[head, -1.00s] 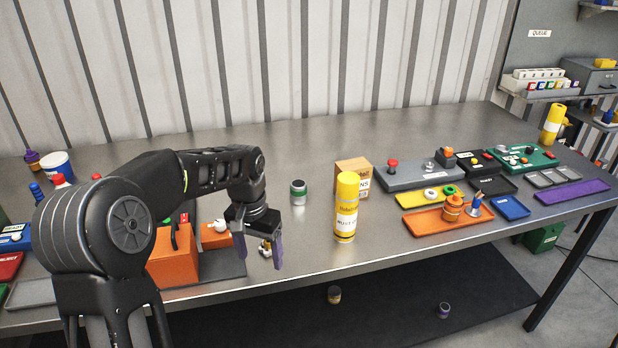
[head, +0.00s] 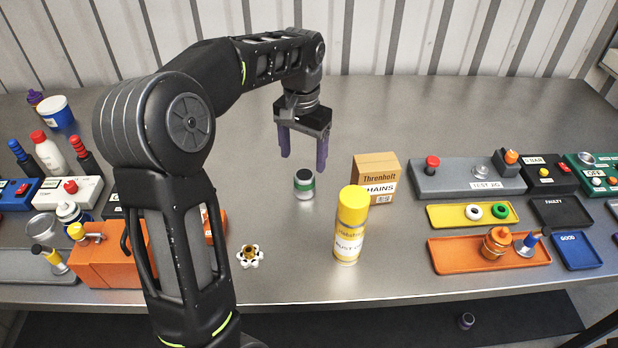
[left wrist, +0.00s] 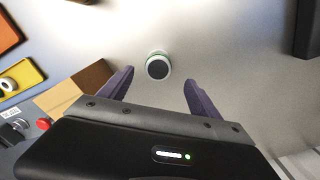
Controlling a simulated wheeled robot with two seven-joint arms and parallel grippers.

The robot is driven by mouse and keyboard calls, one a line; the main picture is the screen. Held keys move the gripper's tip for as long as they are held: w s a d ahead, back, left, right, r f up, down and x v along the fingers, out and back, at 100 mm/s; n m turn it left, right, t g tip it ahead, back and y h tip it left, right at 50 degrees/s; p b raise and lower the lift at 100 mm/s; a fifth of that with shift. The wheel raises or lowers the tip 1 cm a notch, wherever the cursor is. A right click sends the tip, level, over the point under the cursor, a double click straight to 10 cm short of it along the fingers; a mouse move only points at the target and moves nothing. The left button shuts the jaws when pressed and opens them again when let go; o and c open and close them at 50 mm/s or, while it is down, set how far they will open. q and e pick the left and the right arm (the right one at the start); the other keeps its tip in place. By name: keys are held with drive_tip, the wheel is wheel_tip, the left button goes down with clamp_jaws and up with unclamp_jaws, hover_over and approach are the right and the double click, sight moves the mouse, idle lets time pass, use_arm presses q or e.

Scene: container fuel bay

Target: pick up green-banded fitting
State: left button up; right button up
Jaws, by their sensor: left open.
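The green-banded fitting (head: 304,184) is a short dark and silver cylinder with a green band. It stands upright on the metal bench, left of the cardboard box. In the left wrist view the fitting (left wrist: 158,67) shows from above as a dark round top with a pale green rim, beyond the fingertips and between their lines. My left gripper (head: 303,158) is open and empty, with purple fingers pointing down above the bench, apart from the fitting and a little behind it in the head view. The left gripper also shows in the left wrist view (left wrist: 158,76). My right gripper is not in view.
A yellow spray can (head: 349,228) and a cardboard box (head: 376,178) stand close right of the fitting. A white knobbed ring (head: 250,256) lies nearer the front edge. Orange (head: 450,262) and yellow trays lie farther right. The bench behind the fitting is clear.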

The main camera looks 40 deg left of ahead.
sight(304, 174)
use_arm(q)
drive_tip(key=shift+f, duration=1.35)
drive_tip(key=shift+d+f+p, duration=0.2)
drive_tip(key=shift+f+p, duration=0.7)
drive_tip(key=shift+f, duration=1.7)
drive_tip(key=shift+c, duration=0.2)
drive_tip(key=c, duration=1.5)
drive_tip(key=shift+c, duration=0.2)
wheel_tip(304, 174, up, 10)
drive_tip(key=shift+r+b, duration=0.1)
drive_tip(key=shift+b, duration=0.6)
